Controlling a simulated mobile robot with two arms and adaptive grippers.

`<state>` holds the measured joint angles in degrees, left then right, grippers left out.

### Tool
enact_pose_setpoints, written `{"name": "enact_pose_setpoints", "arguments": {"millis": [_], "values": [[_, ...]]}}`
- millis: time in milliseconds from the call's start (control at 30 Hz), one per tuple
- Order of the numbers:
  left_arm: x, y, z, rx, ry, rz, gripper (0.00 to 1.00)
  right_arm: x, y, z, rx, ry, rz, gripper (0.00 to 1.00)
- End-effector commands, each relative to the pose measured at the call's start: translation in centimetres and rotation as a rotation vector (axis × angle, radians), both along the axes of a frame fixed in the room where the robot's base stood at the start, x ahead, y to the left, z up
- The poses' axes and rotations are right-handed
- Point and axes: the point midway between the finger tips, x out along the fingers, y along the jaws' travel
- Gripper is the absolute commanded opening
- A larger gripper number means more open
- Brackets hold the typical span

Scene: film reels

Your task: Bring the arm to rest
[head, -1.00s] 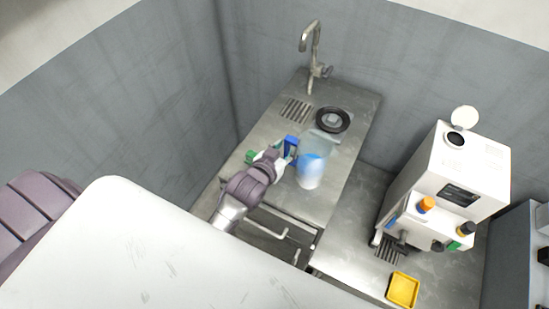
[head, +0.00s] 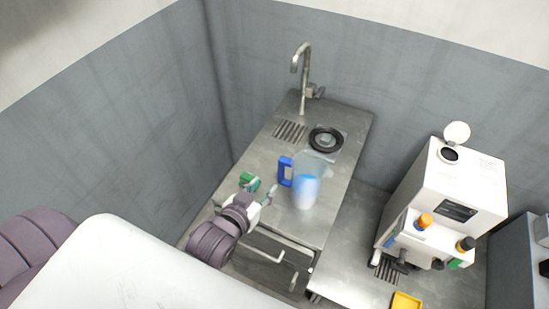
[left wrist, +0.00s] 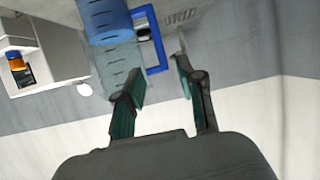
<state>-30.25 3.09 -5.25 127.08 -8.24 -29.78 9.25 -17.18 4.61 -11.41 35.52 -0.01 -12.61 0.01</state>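My left gripper (head: 262,192) is over the front part of the steel counter (head: 262,155) in the head view. In the left wrist view its two fingers (left wrist: 162,85) are spread apart with nothing between them. A clear jug (head: 312,164) with a blue handle (head: 285,170) and blue contents stands on the counter to the right of the gripper, apart from it. The jug also shows in the left wrist view (left wrist: 108,30), beyond the fingers. My right gripper is in neither view.
A faucet (head: 302,75) and a black ring (head: 326,139) are at the back. A white machine (head: 455,190) stands right, with a yellow tray (head: 406,302) in front. Drawer handles are below the counter's front edge.

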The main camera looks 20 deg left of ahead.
Motion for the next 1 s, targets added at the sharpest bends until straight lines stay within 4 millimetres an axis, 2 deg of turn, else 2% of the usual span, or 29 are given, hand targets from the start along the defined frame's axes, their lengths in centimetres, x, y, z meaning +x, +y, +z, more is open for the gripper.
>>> {"name": "enact_pose_setpoints", "arguments": {"millis": [233, 333, 633, 1000], "values": [[-0.2, 0.0, -0.2, 0.003, 0.018, 0.000, 0.39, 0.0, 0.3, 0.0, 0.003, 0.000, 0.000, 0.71], [-1.2, 0.2, -1.0, 0.014, 0.104, -0.001, 0.39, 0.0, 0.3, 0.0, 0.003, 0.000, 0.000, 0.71], [-7.9, 0.3, -3.9, 0.070, 0.512, -0.043, 0.39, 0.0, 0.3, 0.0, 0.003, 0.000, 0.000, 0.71], [-15.5, 0.3, -4.4, 0.121, 0.857, -0.121, 0.39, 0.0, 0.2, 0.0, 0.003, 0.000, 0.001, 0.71]]}}
